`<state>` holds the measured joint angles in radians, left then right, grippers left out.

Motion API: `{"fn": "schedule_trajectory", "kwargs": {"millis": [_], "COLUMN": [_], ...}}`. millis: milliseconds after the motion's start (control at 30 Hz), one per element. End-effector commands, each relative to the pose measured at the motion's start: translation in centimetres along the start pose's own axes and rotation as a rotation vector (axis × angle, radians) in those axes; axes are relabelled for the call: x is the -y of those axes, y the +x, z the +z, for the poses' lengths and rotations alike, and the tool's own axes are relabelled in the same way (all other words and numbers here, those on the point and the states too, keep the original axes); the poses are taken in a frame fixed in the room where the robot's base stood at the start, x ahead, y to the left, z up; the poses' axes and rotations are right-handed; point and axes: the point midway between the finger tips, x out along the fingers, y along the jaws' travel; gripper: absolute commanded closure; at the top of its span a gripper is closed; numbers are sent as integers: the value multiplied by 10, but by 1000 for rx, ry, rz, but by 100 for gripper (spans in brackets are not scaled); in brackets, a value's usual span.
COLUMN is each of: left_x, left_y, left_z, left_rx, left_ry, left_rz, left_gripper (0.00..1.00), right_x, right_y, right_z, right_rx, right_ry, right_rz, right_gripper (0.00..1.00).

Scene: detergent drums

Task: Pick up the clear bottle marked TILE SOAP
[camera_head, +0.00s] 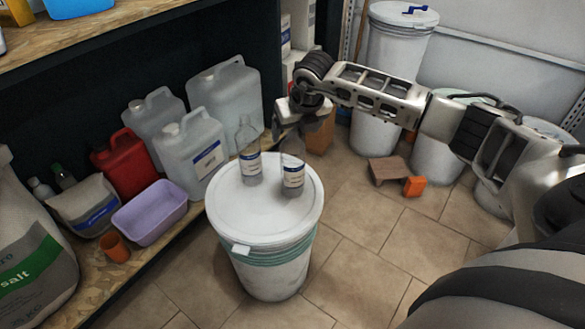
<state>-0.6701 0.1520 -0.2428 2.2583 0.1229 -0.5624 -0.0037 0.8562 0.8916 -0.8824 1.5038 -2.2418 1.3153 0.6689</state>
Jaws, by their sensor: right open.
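Two clear bottles with white and blue labels stand upright on the lid of a white drum (265,215). The left bottle (249,160) is slightly farther back. The right bottle (293,178) is nearer the lid's right side. The label print is too small to read, so I cannot tell which one is TILE SOAP. My right gripper (287,128) is open, with its fingers pointing down at the top of the right bottle. It covers part of that bottle's neck, and I cannot tell whether it touches it. My left gripper is out of view.
A low shelf on the left holds several jugs (192,155), a red can (125,163), a purple tub (150,212) and an orange cup (115,247). More white drums (375,130) stand behind my right arm.

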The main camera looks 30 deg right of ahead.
Motion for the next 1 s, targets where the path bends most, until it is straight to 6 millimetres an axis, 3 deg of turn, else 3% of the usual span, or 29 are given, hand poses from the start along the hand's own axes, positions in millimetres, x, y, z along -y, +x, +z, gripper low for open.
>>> {"fn": "schedule_trajectory", "kwargs": {"millis": [300,600,800,1000], "left_x": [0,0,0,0], "left_y": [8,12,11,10], "left_z": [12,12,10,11], "left_rx": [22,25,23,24], "left_ry": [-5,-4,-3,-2], "left_rz": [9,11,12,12], "left_gripper": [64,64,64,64], "right_x": [-7,-7,-7,-7], "right_y": [44,48,48,48], "right_z": [-3,-2,-2,-2], "right_rx": [-3,-1,-2,-1], "right_ry": [0,-1,-1,-1], "right_rz": [0,0,0,0], "right_gripper": [18,18,73,75]}}
